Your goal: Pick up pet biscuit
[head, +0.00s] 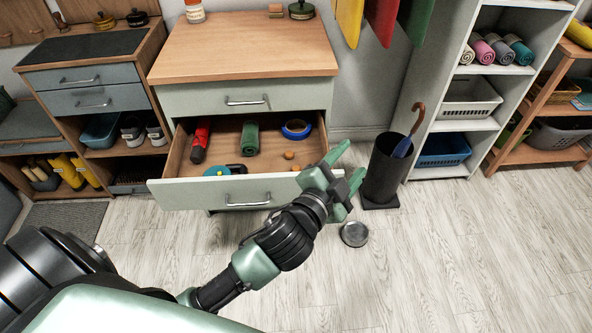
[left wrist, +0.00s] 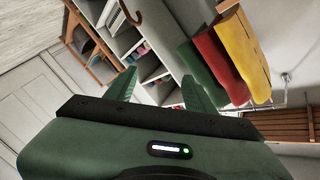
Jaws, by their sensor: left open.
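A small round tan-brown thing, which looks like the pet biscuit (head: 289,155), lies in the open drawer (head: 170,194) at its right side. A smaller brownish bit shows just in front of it, and I cannot tell what it is. My left gripper (head: 352,158) is open and empty. It is just outside the drawer's right front corner, to the right of the biscuit, with its fingers pointing up and right, away from the drawer. In the left wrist view the open fingers (left wrist: 160,86) face shelves and hanging cloths, and no biscuit shows. My right gripper is not in view.
The drawer also holds a red-and-black item (head: 200,142), a green roll (head: 250,138), blue tape (head: 296,129) and a teal round item (head: 217,171). A dark umbrella stand (head: 383,172) is close right of my gripper. A round metal tin (head: 354,234) lies on the floor.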

